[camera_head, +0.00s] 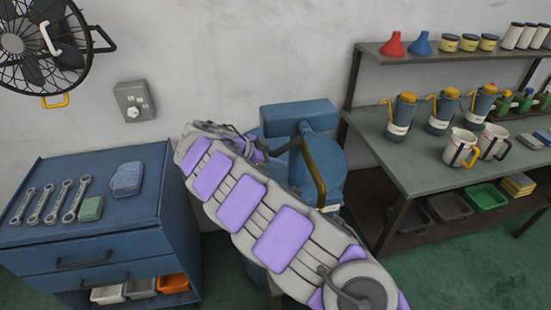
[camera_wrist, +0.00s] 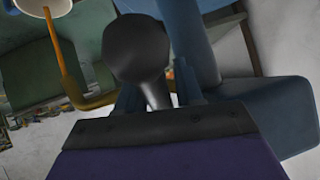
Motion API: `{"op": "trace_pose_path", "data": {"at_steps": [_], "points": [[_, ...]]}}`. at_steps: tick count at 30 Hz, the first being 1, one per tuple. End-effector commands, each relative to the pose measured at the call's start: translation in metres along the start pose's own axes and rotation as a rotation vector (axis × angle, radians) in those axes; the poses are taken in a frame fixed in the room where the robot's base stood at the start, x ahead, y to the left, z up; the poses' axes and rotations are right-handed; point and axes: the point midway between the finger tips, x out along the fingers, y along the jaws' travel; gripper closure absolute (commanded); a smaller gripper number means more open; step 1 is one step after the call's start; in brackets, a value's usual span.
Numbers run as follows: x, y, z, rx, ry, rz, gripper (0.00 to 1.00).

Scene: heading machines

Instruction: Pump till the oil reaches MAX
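The blue machine (camera_head: 318,150) stands at the middle of the head view, partly behind my purple and grey arm. A short dark lever (camera_head: 288,145) sticks out from its left side, and a brass-coloured pipe (camera_head: 316,172) curves down its front. In the wrist view, a dark round knob on a stem (camera_wrist: 138,48) stands between the two fingers of my gripper (camera_wrist: 158,92). The fingers are apart on either side of the stem; whether they press on it I cannot tell. My gripper is mostly hidden by my arm in the head view. No oil level or MAX mark can be read.
A blue cabinet (camera_head: 80,225) with several wrenches stands at left, below a wall fan (camera_head: 40,45) and a switch box (camera_head: 134,101). A workbench (camera_head: 400,160) with oil cans and jugs stands at right, close to the machine. Green floor shows at lower right.

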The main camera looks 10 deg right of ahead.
Motion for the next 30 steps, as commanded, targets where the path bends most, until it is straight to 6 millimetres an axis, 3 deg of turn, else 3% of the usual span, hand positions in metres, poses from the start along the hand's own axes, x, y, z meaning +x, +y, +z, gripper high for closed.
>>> {"op": "trace_pose_path", "data": {"at_steps": [4, 14, 17, 30], "points": [[0.000, 0.001, -0.001, 0.001, 0.001, 0.001, 0.52], [-0.006, 0.001, -0.002, 0.002, 0.000, 0.000, 0.52], [-0.020, 0.000, -0.002, 0.001, -0.001, -0.002, 0.52], [-0.113, -0.001, 0.002, -0.002, -0.002, -0.002, 0.52]]}}
